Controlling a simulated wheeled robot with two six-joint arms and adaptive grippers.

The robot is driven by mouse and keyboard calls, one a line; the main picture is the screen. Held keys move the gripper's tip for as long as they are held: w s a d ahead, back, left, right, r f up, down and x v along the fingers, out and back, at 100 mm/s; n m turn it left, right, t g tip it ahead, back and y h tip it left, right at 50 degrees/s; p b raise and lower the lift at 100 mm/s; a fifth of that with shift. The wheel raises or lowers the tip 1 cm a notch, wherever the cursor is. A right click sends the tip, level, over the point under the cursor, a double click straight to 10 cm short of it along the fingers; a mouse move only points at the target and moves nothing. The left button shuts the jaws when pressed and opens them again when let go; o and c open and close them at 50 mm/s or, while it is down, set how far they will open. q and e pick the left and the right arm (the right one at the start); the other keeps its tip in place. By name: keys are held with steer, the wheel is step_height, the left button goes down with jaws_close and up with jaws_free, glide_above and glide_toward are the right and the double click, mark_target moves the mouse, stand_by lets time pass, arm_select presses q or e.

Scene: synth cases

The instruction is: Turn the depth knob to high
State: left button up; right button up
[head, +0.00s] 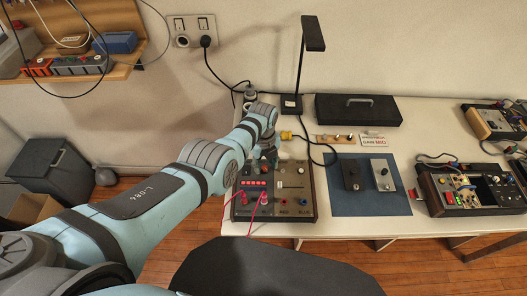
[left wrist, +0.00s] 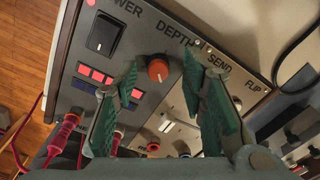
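The synth case (head: 309,207) stands at the table's left front in the head view, with a grey panel. In the left wrist view its round orange-red depth knob (left wrist: 158,70) sits under the printed word DEPTH. My left gripper (head: 266,160) is over the upper part of this case. In the left wrist view the left gripper (left wrist: 160,64) is open, with one green finger on each side of the knob. Whether a finger touches the knob cannot be told. The knob's pointer setting is not clear. My right gripper is in neither view.
A black power switch (left wrist: 103,36) and red buttons (left wrist: 97,74) are left of the knob. Red cables (head: 263,204) plug into the case's lower left. A blue mat (head: 345,202) with two small boxes, another synth (head: 443,208) and a black lamp (head: 300,62) are near.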

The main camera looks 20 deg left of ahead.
mark_target(263, 169)
arm_select(q)
step_height(263, 169, up, 11)
steer(key=shift+s+a, duration=0.15)
steer(key=shift+s, duration=0.1)
stand_by(0.3)
